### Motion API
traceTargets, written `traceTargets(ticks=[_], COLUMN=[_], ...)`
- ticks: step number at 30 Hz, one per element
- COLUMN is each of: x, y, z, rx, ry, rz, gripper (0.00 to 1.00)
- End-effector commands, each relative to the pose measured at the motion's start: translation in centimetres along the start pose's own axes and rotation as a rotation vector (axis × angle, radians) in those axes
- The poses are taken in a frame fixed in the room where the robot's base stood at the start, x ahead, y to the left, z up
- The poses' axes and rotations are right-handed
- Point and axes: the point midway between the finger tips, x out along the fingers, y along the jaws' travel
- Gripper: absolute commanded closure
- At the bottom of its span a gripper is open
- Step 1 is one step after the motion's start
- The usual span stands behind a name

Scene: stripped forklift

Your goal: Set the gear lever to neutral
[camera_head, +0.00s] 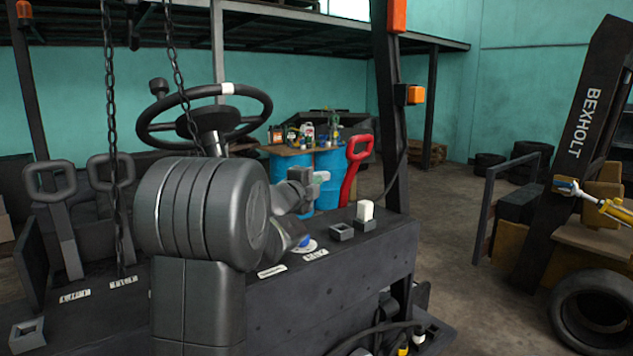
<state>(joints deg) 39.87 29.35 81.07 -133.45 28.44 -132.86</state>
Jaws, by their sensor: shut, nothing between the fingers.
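I cannot tell for certain which lever is the gear lever. Two dark grey levers with loop handles, one at the far left (52,190) and one beside it (108,180), stand up from the left of the console. A red lever (354,172) with a loop handle stands upright behind the console's right part. My gripper (321,177) is small in view, shut and empty, left of the red lever and apart from it in the picture. My own large arm joint hides the middle of the console and anything behind it.
A steering wheel (205,95) stands behind my arm. Chains (109,120) hang at left. A dark post (391,120) rises at right. Blue drums (328,180) stand behind.

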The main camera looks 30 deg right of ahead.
Motion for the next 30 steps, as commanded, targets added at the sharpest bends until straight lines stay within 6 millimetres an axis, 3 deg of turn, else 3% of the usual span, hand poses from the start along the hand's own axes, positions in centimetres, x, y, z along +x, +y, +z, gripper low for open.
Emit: traceTargets(ticks=[11, 30], x=[0.1, 4.2], y=[0.2, 0.6], z=[0.1, 3.6], rx=[0.001, 0.001], ry=[-0.005, -0.220], rz=[-0.001, -0.003], gripper=[1.00, 1.00])
